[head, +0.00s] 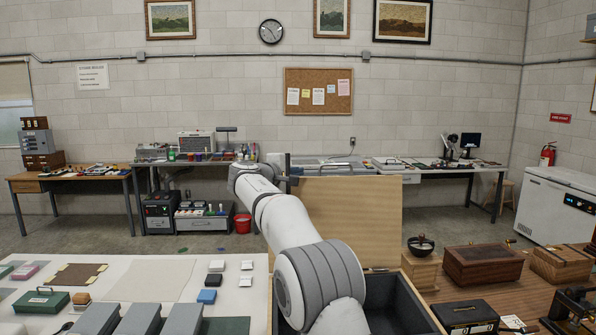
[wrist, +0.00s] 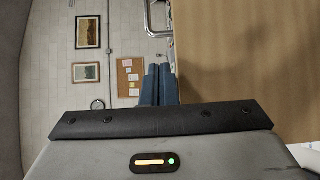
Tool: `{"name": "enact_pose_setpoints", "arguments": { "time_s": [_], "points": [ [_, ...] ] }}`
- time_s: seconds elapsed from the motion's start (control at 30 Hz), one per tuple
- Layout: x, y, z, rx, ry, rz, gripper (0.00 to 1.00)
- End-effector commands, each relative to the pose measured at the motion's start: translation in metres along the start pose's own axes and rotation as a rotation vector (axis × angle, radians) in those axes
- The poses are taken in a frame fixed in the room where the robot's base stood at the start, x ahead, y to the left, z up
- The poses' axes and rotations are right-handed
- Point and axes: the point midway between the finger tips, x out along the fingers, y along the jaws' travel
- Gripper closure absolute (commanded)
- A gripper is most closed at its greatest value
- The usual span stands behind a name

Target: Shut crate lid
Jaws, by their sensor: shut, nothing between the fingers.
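The crate (head: 424,304) stands open at the bottom centre, with a dark interior partly hidden behind my arm. Its pale wooden lid (head: 352,222) stands raised, roughly upright, at the crate's far side. The lid also fills the upper right of the wrist view (wrist: 245,60). My gripper (head: 289,168) is at the lid's upper left corner. In the wrist view its blue-grey fingers (wrist: 158,82) are together with nothing between them, right beside the lid's edge. I cannot tell whether they touch it.
Left of the crate, a pale-covered table (head: 235,272) holds grey boxes, a green case (head: 42,300) and small blocks. On the right, a wooden table holds a wooden box (head: 482,263), a black box (head: 465,314) and a dark-lidded pot (head: 421,246) on a wooden stand.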

Motion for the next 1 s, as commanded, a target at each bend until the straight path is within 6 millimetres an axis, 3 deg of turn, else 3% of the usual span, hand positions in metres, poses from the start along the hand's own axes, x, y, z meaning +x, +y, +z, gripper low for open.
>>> {"name": "enact_pose_setpoints", "arguments": {
  "time_s": [0.2, 0.4, 0.6, 1.0],
  "points": [
    [0.042, 0.004, 0.001, -0.001, -0.002, -0.003, 1.00],
    [0.069, 0.002, 0.000, 0.000, 0.000, -0.003, 1.00],
    [0.078, 0.000, 0.000, 0.000, 0.000, -0.003, 1.00],
    [0.077, -0.002, 0.000, 0.003, 0.000, -0.001, 1.00]
  ]
}}
